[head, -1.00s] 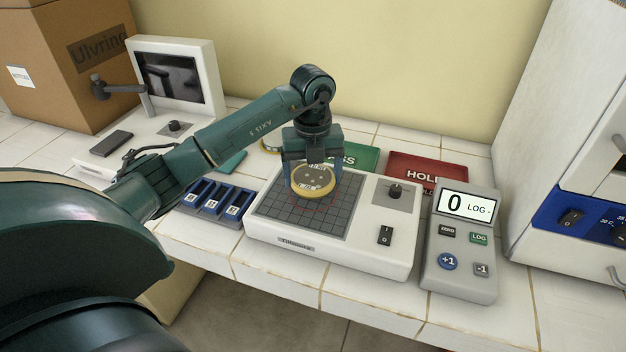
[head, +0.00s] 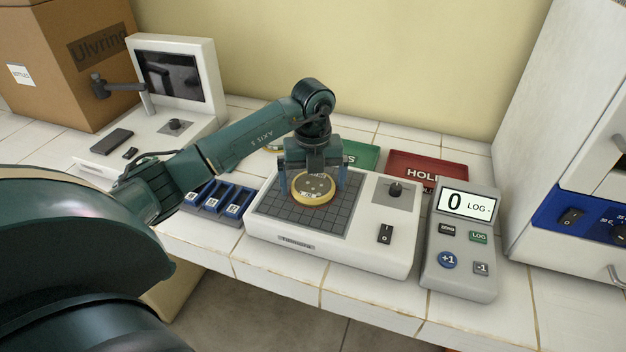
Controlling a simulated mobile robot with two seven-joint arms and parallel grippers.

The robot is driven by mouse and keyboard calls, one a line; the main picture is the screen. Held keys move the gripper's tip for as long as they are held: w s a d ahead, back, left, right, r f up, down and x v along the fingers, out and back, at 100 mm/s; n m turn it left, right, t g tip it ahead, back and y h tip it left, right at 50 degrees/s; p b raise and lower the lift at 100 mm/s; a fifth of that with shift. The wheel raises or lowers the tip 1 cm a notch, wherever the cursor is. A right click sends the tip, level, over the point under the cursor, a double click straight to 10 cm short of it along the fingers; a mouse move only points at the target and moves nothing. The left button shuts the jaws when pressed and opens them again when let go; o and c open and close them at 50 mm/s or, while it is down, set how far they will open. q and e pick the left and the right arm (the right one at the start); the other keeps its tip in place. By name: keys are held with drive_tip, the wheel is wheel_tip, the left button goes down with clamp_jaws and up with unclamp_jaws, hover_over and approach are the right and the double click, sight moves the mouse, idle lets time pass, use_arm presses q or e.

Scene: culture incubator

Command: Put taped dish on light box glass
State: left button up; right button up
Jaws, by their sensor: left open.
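The taped dish (head: 314,188), round with a yellow band around its rim and a dark top with pale spots, appears to rest flat on the light box's dark gridded glass (head: 277,207). The light box (head: 372,245) is a white unit with a knob and a black switch on its right side. My left gripper (head: 314,182) points down over the dish, open, with one finger on each side of it. I cannot tell whether the fingers touch the rim. My right gripper is out of view.
A grey counter (head: 460,262) reading 0 stands right of the light box. A red HOLD tray (head: 428,170) and a partly hidden green tray (head: 362,157) lie behind. A blue rack (head: 216,201) is at left. A white cabinet (head: 562,140) stands at right.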

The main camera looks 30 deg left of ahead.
sight(313, 184)
use_arm(q)
drive_tip(key=shift+r, duration=0.4)
wheel_tip(313, 184, up, 6)
drive_tip(key=shift+r+b, duration=0.25)
drive_tip(key=shift+b, duration=0.3)
wheel_tip(313, 184, up, 5)
drive_tip(key=shift+p, duration=0.35)
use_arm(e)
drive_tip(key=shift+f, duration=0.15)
